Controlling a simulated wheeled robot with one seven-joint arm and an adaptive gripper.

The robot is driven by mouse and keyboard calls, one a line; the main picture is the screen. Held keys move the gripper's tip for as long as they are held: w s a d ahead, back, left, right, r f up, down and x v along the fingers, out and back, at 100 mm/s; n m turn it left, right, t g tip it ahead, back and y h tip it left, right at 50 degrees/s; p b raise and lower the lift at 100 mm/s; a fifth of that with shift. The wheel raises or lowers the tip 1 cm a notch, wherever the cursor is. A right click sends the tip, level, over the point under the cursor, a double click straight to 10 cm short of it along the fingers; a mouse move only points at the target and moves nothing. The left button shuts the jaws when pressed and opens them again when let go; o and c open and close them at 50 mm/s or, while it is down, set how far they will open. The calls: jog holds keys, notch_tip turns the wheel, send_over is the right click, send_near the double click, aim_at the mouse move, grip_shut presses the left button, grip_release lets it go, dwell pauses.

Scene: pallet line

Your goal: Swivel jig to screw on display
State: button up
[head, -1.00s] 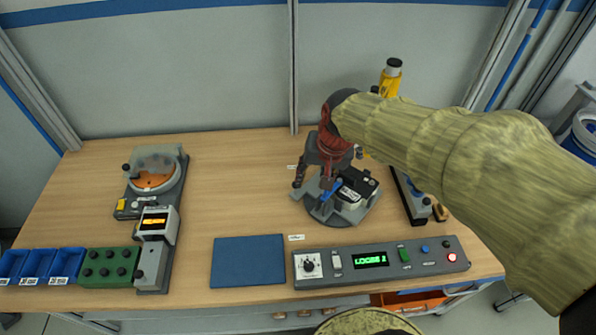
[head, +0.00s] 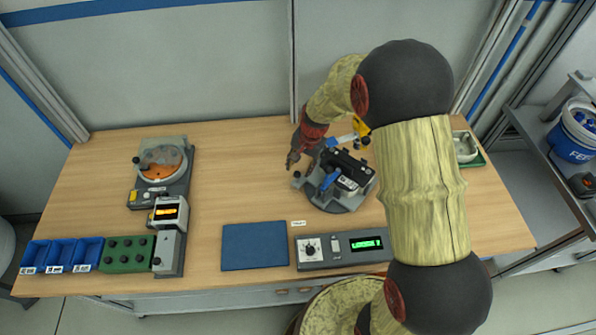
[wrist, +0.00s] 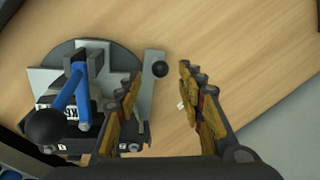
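The jig is a round grey turntable (head: 340,204) on the bench, carrying a black part (head: 352,163) and a blue-handled clamp (head: 331,180). It also shows in the wrist view (wrist: 108,50). A grey arm sticks out from its rim and bears a black ball knob (wrist: 160,69). My gripper (wrist: 160,88) is open and empty, its fingers apart with the knob seen in the gap near their tips; contact is not evident. In the head view my gripper (head: 293,159) is at the jig's left side. The console's green display (head: 366,244) is lit, its text too small to read surely.
A blue mat (head: 254,247) lies in front left of the jig. A disc feeder (head: 160,166), a small orange-lit unit (head: 168,212), a green block (head: 127,254) and blue bins (head: 55,254) stand at left. A green tray (head: 466,148) is at right. Bench between feeder and jig is clear.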

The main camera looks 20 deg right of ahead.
aim_at(298, 173)
jog(key=shift+w+a+f, duration=0.15)
jog(key=shift+f, duration=0.8)
jog(key=shift+w+a+f, duration=0.1)
jog(key=shift+f, duration=0.8)
jog(key=shift+c, duration=0.3)
grip_shut()
